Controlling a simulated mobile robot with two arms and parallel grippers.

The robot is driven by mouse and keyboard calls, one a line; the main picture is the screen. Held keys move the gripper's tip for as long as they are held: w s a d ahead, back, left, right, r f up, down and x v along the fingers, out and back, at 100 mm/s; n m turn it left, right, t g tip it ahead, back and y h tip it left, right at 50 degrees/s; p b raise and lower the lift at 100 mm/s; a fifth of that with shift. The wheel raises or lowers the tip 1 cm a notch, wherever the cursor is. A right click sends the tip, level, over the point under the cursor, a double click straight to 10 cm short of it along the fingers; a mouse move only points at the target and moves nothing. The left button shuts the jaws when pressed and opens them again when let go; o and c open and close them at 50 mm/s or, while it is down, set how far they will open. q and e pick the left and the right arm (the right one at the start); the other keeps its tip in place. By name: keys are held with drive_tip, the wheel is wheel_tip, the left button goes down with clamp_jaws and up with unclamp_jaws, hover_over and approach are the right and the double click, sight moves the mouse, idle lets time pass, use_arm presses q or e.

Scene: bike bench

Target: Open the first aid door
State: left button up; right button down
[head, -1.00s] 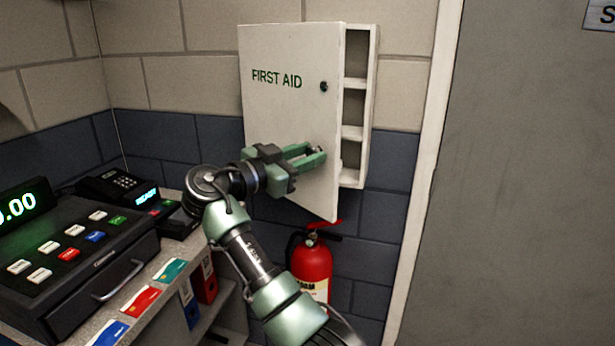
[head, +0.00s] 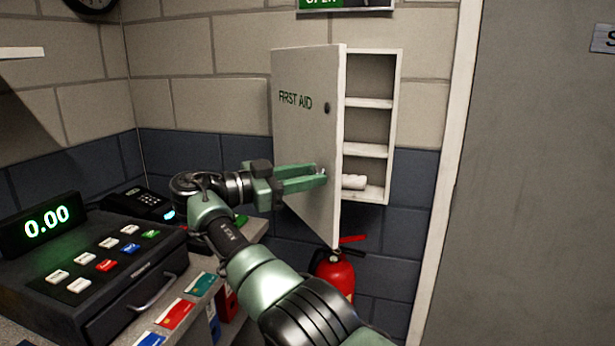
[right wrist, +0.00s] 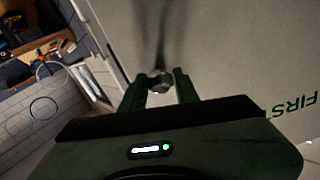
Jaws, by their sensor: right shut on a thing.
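The white first aid door (head: 300,140) carries green "FIRST AID" lettering and stands swung partly open, hinged on its left side. The white cabinet (head: 396,120) behind it shows several shelves through the gap, with a white roll (head: 353,182) on the lowest visible one. My right gripper (head: 322,175) is at the door's lower right, shut on the door knob (right wrist: 159,80). In the right wrist view the two green fingers close around the knob, and the door (right wrist: 225,50) fills the upper right. My left gripper is not in view.
A cash register (head: 95,260) and a card terminal (head: 135,202) stand on the counter at left, near my right arm. A red fire extinguisher (head: 335,272) hangs below the cabinet. A grey door (head: 540,180) is at right.

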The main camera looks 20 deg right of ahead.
drive_tip(key=shift+a, duration=0.1)
idle(0.4)
drive_tip(key=c, duration=1.1)
unclamp_jaws()
drive_tip(key=shift+o, duration=0.2)
